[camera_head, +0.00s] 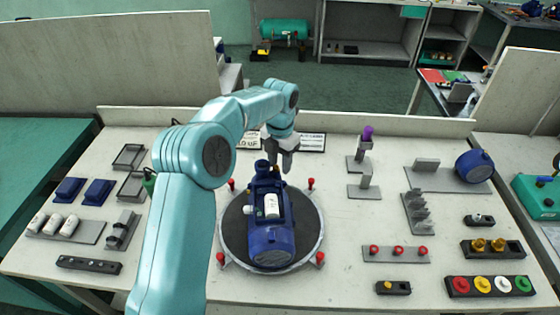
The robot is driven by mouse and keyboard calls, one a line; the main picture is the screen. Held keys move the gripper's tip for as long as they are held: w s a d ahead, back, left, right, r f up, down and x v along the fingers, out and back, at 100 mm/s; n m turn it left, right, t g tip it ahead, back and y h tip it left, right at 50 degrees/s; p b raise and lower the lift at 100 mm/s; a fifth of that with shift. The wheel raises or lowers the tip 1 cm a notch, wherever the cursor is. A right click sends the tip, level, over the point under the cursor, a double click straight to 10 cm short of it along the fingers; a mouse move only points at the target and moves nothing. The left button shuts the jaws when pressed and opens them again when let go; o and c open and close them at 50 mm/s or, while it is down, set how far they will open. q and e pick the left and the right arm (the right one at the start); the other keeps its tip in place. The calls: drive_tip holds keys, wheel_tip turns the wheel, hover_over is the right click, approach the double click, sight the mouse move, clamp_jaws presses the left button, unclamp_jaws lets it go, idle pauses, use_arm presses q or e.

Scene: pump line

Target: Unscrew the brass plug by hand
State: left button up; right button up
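A blue pump (270,240) with a white cylinder in its open top lies on a dark round turntable (306,230) at the middle of the bench. My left gripper (281,165) points down just behind the pump's far end, with its two grey fingers apart and nothing seen between them. I cannot make out a brass plug on the pump; the far end is partly hidden by my gripper and arm. Two brass-coloured pieces (488,245) stand in a dark holder at the right. My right gripper is not in view.
Red knobs ring the turntable. To the right are a rack of red-topped pieces (398,251), a row of coloured caps (490,286) and a blue motor (474,165). A purple-topped post (367,134) stands behind. Blue blocks (99,192) and white cylinders (53,224) sit at left.

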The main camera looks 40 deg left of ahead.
use_arm(q)
drive_tip(key=m, duration=0.2)
drive_tip(key=m+p, duration=0.1)
drive_tip(key=m, duration=0.1)
drive_tip(key=shift+s+r, duration=0.15)
drive_tip(key=m, duration=0.2)
drive_tip(key=shift+m, duration=0.3)
drive_tip(key=m+p, duration=0.1)
drive_tip(key=m, duration=0.3)
drive_tip(key=shift+s+m, duration=0.1)
drive_tip(key=shift+m, duration=0.3)
clamp_jaws()
drive_tip(key=shift+f+n, duration=0.25)
drive_tip(key=shift+n, duration=1.25)
